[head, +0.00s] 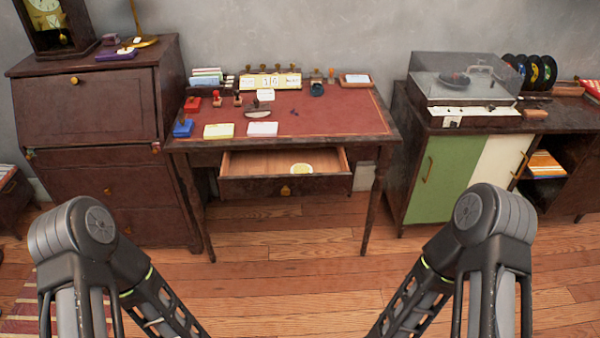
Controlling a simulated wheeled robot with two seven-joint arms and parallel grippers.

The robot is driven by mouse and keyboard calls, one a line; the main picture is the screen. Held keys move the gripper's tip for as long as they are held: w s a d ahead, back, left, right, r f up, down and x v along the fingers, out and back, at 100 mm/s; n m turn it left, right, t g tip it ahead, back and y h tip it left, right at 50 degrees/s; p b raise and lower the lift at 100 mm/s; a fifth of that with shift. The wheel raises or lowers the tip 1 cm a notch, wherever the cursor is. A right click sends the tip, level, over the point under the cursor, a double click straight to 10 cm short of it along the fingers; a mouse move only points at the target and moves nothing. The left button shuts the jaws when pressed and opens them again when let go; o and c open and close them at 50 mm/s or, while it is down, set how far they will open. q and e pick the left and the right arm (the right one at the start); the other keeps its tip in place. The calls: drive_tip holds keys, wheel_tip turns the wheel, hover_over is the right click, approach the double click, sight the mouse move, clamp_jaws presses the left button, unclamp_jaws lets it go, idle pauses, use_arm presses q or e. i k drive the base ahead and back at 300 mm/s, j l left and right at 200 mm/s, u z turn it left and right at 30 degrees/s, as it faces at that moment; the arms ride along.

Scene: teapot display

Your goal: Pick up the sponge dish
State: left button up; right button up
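A small, round, pale dish with a yellow top (301,168) lies in the open drawer (240,165) of the red-topped desk; it looks like the sponge dish. It sits toward the right side of the drawer, in front of the desk's edge. Both of my arms run down and inward past the bottom edge of the head view. Neither gripper shows, and both are well short of the desk in the picture.
The desk top (330,115) holds stamps, paper pads, a blue box (183,128) and a dark round pot (317,89). A dark bureau (90,110) stands left. A cabinet (440,175) with a record player (465,80) stands right. Wooden floor before the desk is clear.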

sight(299, 168)
drive_tip(key=i+l+z, duration=0.65)
drive_tip(key=i, duration=0.25)
drive_tip(key=l, duration=0.1)
